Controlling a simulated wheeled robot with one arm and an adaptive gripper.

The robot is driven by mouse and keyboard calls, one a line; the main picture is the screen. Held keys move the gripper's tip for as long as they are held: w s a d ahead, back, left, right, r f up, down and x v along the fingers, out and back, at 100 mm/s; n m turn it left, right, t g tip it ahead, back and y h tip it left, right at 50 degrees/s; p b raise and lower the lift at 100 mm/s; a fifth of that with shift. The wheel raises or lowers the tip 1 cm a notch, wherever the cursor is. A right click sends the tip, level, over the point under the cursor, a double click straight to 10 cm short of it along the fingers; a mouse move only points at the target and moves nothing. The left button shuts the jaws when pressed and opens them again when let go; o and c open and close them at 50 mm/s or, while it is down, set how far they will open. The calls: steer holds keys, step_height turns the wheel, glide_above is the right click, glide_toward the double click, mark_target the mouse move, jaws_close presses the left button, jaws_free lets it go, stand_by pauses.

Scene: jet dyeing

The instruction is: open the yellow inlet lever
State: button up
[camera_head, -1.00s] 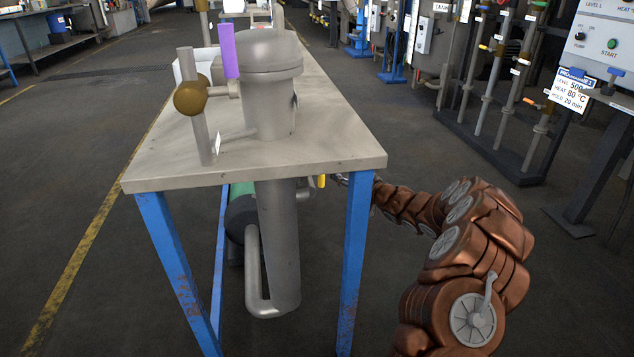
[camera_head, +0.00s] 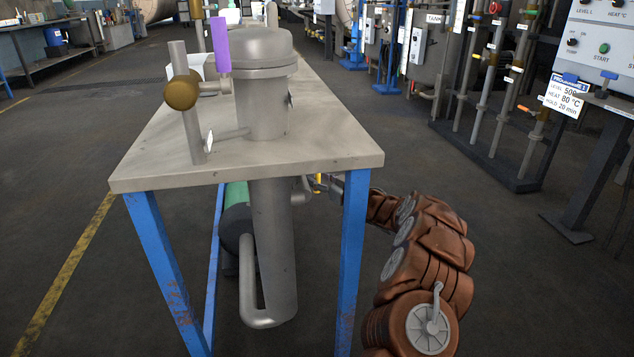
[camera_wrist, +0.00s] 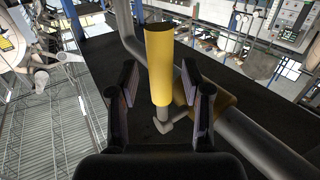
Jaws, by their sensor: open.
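The yellow inlet lever (camera_wrist: 160,62) stands in the middle of the wrist view, a yellow cylindrical handle on a grey stem beside a grey pipe. My gripper (camera_wrist: 163,85) is open, with one dark finger on each side of the handle and a visible gap to each. In the head view the yellow lever (camera_head: 318,184) is a small yellow bit under the table top, right of the grey filter vessel (camera_head: 272,240). My gripper (camera_head: 333,184) is there too, partly hidden by the blue table leg.
The grey table top (camera_head: 330,140) lies above my gripper, and its blue front leg (camera_head: 353,250) stands close to my arm. A purple handle (camera_head: 220,45) sticks up by the vessel. A pipe rack (camera_head: 490,140) stands at right, with open floor between.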

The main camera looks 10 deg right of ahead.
steer(key=shift+w+a, duration=0.25)
jaws_close()
stand_by(0.4)
